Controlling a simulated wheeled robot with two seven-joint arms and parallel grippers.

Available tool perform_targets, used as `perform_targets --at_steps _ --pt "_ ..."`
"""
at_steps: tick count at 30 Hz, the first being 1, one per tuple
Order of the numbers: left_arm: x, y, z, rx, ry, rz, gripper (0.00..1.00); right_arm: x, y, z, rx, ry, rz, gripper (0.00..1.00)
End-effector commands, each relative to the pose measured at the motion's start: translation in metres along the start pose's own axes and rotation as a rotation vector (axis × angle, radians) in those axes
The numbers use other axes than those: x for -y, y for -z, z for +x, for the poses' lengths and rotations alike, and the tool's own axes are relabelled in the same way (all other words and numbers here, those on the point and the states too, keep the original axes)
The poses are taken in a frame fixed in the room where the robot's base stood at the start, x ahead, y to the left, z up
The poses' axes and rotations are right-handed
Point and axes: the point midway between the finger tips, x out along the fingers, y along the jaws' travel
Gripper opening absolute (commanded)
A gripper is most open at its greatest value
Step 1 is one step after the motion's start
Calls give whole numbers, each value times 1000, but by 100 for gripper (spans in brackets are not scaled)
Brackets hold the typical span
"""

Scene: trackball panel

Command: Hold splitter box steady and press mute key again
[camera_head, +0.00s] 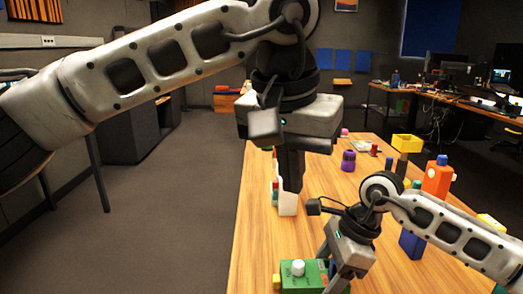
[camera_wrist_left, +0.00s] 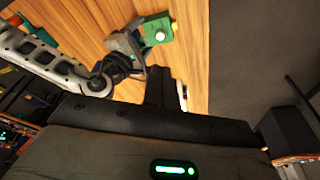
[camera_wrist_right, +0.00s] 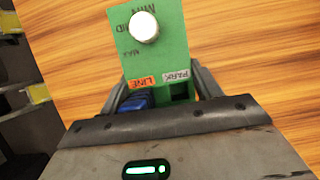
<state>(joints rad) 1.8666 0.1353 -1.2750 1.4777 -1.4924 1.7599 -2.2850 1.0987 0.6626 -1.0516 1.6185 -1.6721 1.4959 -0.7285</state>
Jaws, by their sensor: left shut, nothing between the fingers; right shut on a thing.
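A green box (camera_head: 312,280) with a white knob on top sits on the wooden table at the near edge of the head view. The right wrist view shows the same box (camera_wrist_right: 155,62) with small printed labels, and a blue part lies between the fingers. My right gripper (camera_head: 340,284) is shut on the green box. My left gripper (camera_head: 291,188) is shut and empty, pointing down over a white panel (camera_head: 288,206) that it mostly hides. The panel's edge shows beside the fingers in the left wrist view (camera_wrist_left: 182,96). I cannot make out a mute key or whether the fingertips touch the panel.
The wooden table (camera_head: 255,215) is clear between the panel and green box. The floor lies left of the table.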

Motion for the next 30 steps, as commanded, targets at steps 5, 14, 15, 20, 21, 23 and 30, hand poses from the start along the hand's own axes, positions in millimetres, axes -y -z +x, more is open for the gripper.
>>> perform_targets --at_steps 5,14,15,20,21,23,30 --pt "0 1 -15 -2 0 0 0 0 0 0 1 0 0 38" --pt "-1 3 -39 -2 0 1 0 0 0 0 1 0 0 38" --pt "-1 3 -42 -2 0 1 0 0 0 0 1 0 0 38" --pt "-1 4 -55 -1 0 1 0 0 0 0 1 0 0 38" --pt "-1 4 -58 -1 0 1 0 0 0 0 1 0 0 38" --pt "-1 4 -63 -1 0 1 0 0 0 0 1 0 0 38" --pt "0 6 -82 -1 0 0 0 0 0 0 1 0 0 38"
